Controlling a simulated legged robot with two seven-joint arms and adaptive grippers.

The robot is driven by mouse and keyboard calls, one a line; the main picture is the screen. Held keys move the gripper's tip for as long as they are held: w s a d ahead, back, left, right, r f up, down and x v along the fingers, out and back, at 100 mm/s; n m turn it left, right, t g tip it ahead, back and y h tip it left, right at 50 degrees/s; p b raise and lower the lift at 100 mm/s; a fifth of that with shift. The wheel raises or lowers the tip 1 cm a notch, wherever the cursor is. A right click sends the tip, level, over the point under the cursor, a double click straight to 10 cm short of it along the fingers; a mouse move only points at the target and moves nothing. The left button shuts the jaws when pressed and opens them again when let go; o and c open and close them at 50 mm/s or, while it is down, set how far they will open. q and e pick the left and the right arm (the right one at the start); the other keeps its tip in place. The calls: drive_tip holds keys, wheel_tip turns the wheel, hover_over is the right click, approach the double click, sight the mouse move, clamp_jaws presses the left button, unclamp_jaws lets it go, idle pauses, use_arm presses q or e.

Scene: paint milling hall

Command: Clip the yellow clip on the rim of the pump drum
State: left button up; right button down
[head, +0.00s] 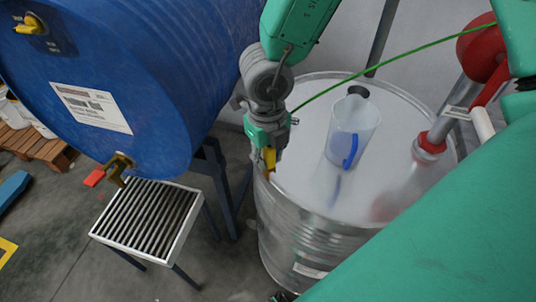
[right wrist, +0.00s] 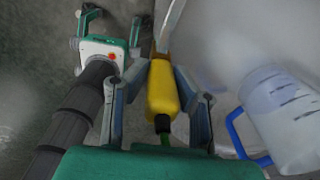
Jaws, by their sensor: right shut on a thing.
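The pump drum (head: 315,235) is a bare metal drum with a flat lid and a raised rim. My right gripper (head: 268,150) is at the left part of that rim, shut on the yellow clip (head: 270,159). In the right wrist view the clip (right wrist: 162,92) lies lengthwise between the two fingers (right wrist: 163,108). Its far end meets the pale rim (right wrist: 171,24); I cannot tell whether its jaws straddle the rim. A green cable (head: 400,54) runs from near the clip to the upper right. My left gripper (right wrist: 112,22) shows in the right wrist view with its fingers apart, empty.
A clear jug (head: 352,130) with a blue handle stands on the drum lid. A red and metal pump (head: 432,142) rises from the lid's right side. A blue drum (head: 130,60) with a brass tap (head: 119,168) lies left, above a slatted grate (head: 148,222).

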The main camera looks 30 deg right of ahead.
drive_tip(key=shift+a+f, duration=0.1)
drive_tip(key=shift+d+f+b, duration=0.2)
drive_tip(key=shift+f+b, duration=1.2)
drive_tip(key=shift+f, duration=0.65)
drive_tip(key=c, duration=1.3)
unclamp_jaws()
drive_tip(key=shift+r, duration=0.1)
drive_tip(key=shift+r, duration=0.2)
wheel_tip(320, 180, up, 10)
drive_tip(key=shift+w+a+r, duration=0.1)
drive_tip(key=shift+a+r, duration=0.05)
drive_tip(key=shift+r, duration=0.55)
